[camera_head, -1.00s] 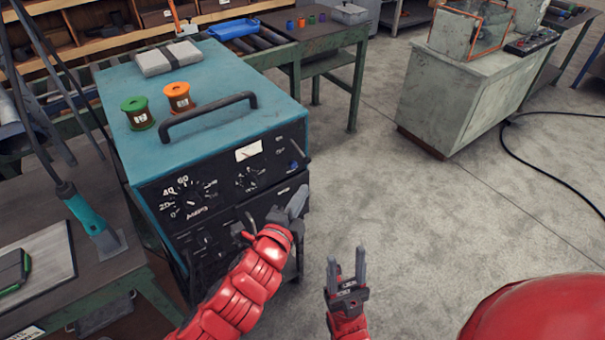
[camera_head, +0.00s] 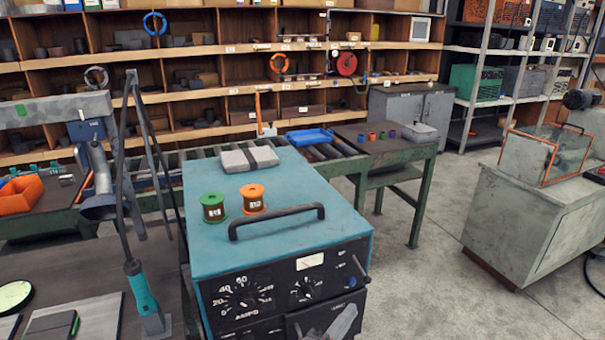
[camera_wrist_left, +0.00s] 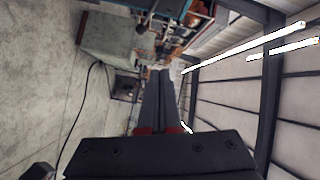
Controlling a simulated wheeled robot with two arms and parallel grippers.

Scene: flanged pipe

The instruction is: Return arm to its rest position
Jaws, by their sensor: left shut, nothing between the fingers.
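The rest of that arm is below the picture. In the left wrist view the two dark fingers (camera_wrist_left: 160,95) lie together, shut, with nothing between them. My right gripper is out of both views.
A green spool (camera_head: 213,208) and an orange spool (camera_head: 253,198) stand on the machine behind its black handle (camera_head: 277,220). A bench (camera_head: 60,285) with a teal-handled tool (camera_head: 142,292) is at left. A grey cabinet (camera_head: 520,225) is at right. Floor between is clear.

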